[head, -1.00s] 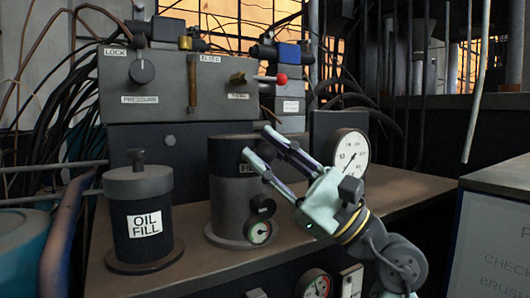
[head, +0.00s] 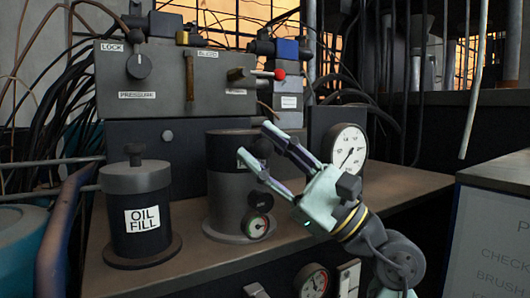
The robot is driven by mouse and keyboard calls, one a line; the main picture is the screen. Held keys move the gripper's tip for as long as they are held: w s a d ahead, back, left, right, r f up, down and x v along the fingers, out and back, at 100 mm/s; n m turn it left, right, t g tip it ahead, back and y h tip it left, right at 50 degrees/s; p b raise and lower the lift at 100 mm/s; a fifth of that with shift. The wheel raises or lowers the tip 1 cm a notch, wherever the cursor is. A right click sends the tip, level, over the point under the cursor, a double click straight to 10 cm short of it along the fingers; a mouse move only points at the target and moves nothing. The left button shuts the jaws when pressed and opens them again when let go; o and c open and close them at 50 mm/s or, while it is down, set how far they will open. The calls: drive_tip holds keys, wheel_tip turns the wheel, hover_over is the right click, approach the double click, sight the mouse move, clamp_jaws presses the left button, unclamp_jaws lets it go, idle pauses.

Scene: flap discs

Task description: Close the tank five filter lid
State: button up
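A grey cylinder (head: 224,195) with a dark upper part (head: 222,148) stands on the bench at the centre. My gripper (head: 255,141) is open, with its fingers spread in front of that upper part. A white label on the cylinder is partly covered by a finger, so I cannot read it in full. A dark round knob (head: 261,199) and a small gauge (head: 255,225) sit on the cylinder's front. I cannot tell whether the fingers touch the cylinder, or whether its dark upper part is a lid standing open or shut. No tank number shows.
A dark OIL FILL canister (head: 137,215) with a grey knobbed cap stands at the left. A grey control box (head: 170,80) with a lever and knob is behind. A large round gauge (head: 346,149) stands close behind my gripper. The bench (head: 180,272) is clear in front.

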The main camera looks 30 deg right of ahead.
wheel_tip(320, 180, up, 10)
idle(0.5)
drive_tip(key=shift+s, duration=0.1)
